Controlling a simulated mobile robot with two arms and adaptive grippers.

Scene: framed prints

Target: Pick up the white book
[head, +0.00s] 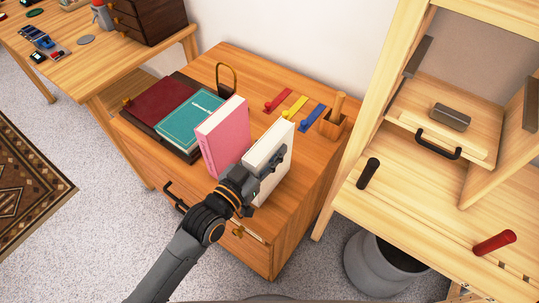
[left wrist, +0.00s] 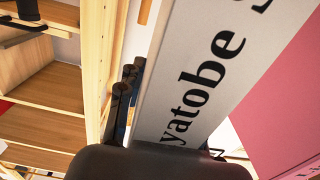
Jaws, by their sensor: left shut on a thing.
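The white book (head: 268,163) stands upright on the wooden cabinet top, at its right front part. Its spine with black lettering fills the middle of the left wrist view (left wrist: 205,70). My left gripper (head: 268,168) is shut on the white book, with one dark finger across its right cover. The other finger is mostly hidden behind the book. I cannot tell whether the book is lifted off the top. My right gripper is not in view.
A pink book (head: 222,137) stands just left of the white book. Teal (head: 190,120) and dark red (head: 160,103) books lie further left. Red, yellow and blue items and a wooden cup (head: 333,124) are behind. A wooden shelf unit (head: 375,120) stands right.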

